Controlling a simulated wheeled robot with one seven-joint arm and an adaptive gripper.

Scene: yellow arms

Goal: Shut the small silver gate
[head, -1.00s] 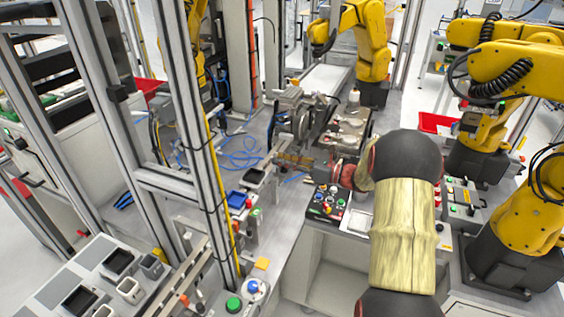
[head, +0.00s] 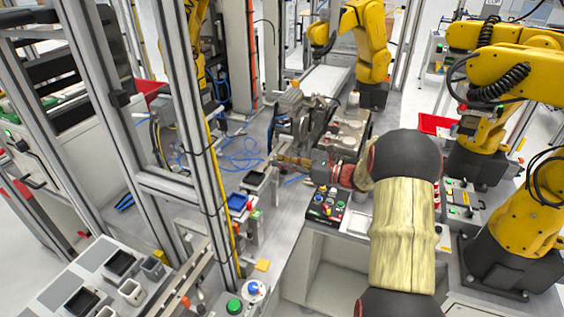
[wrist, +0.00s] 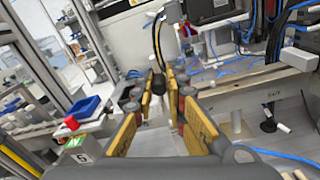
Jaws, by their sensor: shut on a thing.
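My gripper (head: 279,160) reaches left over the grey worktable in the head view. In the wrist view my gripper (wrist: 160,84) has its yellow-brown fingers closed around a small dark knob (wrist: 157,87) at the tips. A silver bar (wrist: 247,91) runs across the wrist view just beyond and beside the fingers. It seems to be part of the small silver gate, but my fingers hide where the knob joins it. I cannot tell from these views how far the gate stands open.
A blue bin (wrist: 82,107) and a green-and-red button box (wrist: 80,145) lie left of my fingers. Blue cables (head: 240,155) lie on the table behind. A tall aluminium post (head: 190,120) stands to the left. A control panel with buttons (head: 327,203) sits below my wrist.

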